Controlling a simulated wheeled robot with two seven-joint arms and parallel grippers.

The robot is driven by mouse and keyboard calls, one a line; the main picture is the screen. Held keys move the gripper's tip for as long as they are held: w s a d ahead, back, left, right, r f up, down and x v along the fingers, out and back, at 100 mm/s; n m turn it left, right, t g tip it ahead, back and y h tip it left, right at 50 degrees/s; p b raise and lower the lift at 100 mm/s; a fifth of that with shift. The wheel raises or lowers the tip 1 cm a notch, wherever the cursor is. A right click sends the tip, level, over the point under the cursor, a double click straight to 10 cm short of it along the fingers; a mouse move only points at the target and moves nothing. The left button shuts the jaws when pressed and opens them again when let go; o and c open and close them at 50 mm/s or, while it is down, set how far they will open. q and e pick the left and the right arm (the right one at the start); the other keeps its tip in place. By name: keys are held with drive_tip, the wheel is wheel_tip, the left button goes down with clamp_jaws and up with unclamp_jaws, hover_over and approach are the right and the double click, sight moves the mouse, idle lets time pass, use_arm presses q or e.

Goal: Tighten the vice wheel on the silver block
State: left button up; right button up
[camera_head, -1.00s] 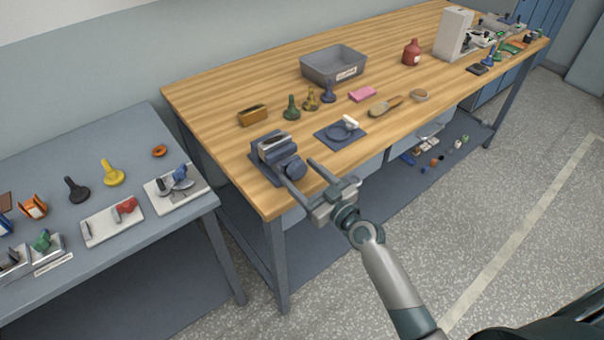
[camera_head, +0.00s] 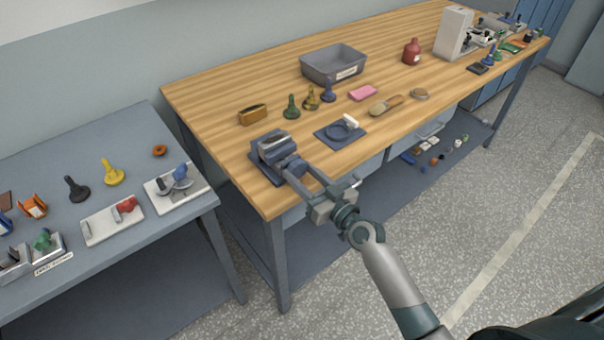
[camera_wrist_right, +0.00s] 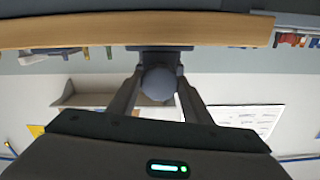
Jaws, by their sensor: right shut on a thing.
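The vice (camera_head: 266,153) sits at the near left corner of the wooden bench, with the silver block (camera_head: 273,142) between its jaws. Its blue-grey wheel (camera_head: 294,167) faces the bench's front edge. My right gripper (camera_head: 301,174) reaches in from the front and is shut on the wheel, one finger on each side. In the right wrist view the round wheel (camera_wrist_right: 159,82) shows between the two fingers (camera_wrist_right: 158,92). The fingers hide the wheel's sides in the head view. My left gripper is not in view.
A dark square plate with a white-handled piece (camera_head: 340,133) lies right of the vice. A brown box (camera_head: 254,116), several knobbed pieces and a grey bin (camera_head: 333,66) stand behind. A grey side table (camera_head: 100,260) is at the left. The floor in front is clear.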

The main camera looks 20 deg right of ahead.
drive_tip(key=m, duration=0.4)
drive_tip(key=shift+m, duration=0.3)
idle(0.3)
drive_tip(key=o, duration=1.1)
drive_tip(key=shift+c, duration=0.2)
drive_tip(key=shift+s, duration=0.1)
drive_tip(key=shift+s+d+f, duration=0.1)
drive_tip(key=shift+s+d, duration=0.05)
drive_tip(key=shift+s, duration=0.3)
drive_tip(key=b+v, duration=0.4)
drive_tip(key=v, duration=1.2)
